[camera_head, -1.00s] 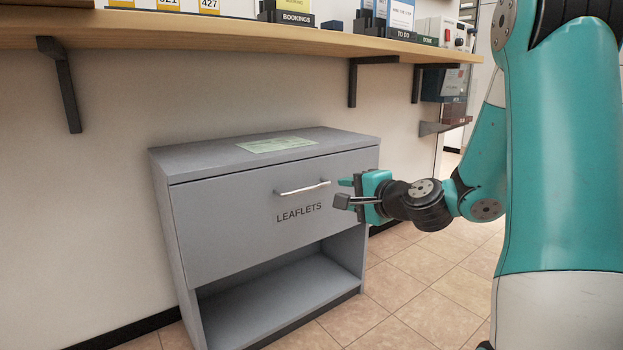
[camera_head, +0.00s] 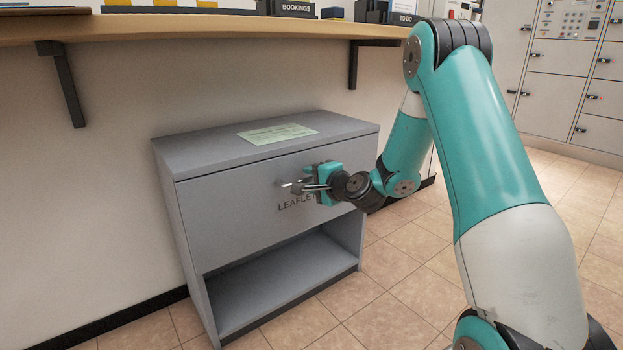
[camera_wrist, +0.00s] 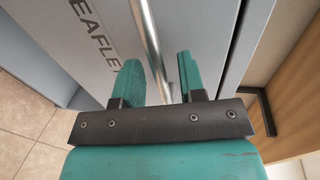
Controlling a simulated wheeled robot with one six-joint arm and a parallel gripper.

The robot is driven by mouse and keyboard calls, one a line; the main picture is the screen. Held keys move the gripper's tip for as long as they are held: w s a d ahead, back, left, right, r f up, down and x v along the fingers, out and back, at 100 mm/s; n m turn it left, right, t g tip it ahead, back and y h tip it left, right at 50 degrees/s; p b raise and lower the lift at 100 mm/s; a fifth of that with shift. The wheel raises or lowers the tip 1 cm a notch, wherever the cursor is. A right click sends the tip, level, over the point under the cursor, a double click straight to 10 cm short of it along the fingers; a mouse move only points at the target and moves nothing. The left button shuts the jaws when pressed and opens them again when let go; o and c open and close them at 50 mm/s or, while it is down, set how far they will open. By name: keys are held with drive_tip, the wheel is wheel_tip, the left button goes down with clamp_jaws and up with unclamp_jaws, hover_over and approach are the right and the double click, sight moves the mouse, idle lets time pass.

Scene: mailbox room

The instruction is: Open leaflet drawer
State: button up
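The grey leaflet drawer (camera_head: 235,208) is shut, its front flush with the cabinet. Its lettering is partly hidden by my gripper in the head view and shows sideways in the wrist view. The silver bar handle (camera_wrist: 147,30) runs between my two teal fingers in the wrist view. In the head view only the handle's left end (camera_head: 281,182) shows clearly. My gripper (camera_head: 300,186) is open in front of the handle, with a finger on either side of the bar (camera_wrist: 158,75). Whether the fingers touch the bar, I cannot tell.
A pale green sheet (camera_head: 277,134) lies on the cabinet top (camera_head: 200,143). An open shelf (camera_head: 275,285) is below the drawer. A wooden counter (camera_head: 200,25) with brackets overhangs from the wall. Tiled floor (camera_head: 400,270) in front is clear.

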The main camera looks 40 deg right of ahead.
drive_tip(key=shift+w, duration=0.35)
clamp_jaws()
drive_tip(key=shift+s, duration=0.1)
